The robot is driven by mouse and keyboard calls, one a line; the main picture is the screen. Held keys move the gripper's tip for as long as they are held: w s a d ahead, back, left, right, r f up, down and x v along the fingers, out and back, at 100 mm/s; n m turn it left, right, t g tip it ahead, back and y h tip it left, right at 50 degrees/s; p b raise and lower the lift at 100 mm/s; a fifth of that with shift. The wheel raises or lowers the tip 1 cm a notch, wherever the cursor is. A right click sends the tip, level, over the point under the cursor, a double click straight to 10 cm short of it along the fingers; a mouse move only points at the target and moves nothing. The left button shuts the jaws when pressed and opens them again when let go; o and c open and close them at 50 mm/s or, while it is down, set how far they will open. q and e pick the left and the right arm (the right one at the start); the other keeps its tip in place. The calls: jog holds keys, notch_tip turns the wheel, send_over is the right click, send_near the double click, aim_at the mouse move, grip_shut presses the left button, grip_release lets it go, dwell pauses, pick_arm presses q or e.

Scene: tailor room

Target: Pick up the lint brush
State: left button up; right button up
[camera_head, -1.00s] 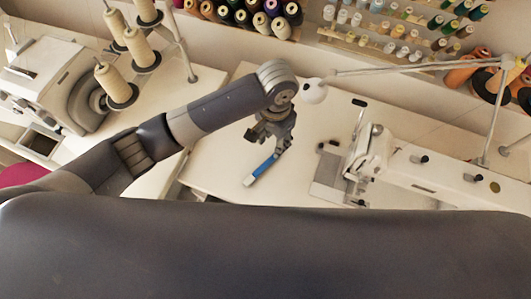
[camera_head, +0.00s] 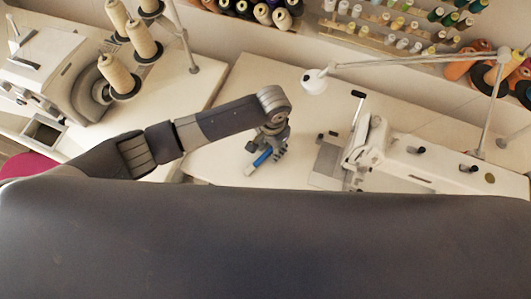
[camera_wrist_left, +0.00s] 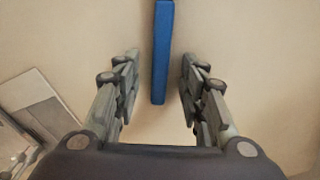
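The lint brush (camera_head: 262,157) is a slim blue piece on the white table, partly hidden by my left gripper in the head view. Its pale lower end shows beyond the blue part. My left gripper (camera_head: 266,147) is over it, pointing down. In the left wrist view the blue part of the lint brush (camera_wrist_left: 162,50) runs from the top edge to between the open fingers. There is a gap on both sides, and neither finger touches it in that view. My right gripper is not in view.
A white sewing machine (camera_head: 400,158) stands right of the brush, with a lamp (camera_head: 315,82) behind. Another machine (camera_head: 65,65) and cream thread cones (camera_head: 118,72) stand at the left. Spool racks (camera_head: 400,30) line the back. The table (camera_head: 225,125) around the brush is clear.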

pick_arm(q)
jog(key=c, duration=0.7)
jog(key=shift+c, duration=0.2)
jog(key=shift+r, duration=0.1)
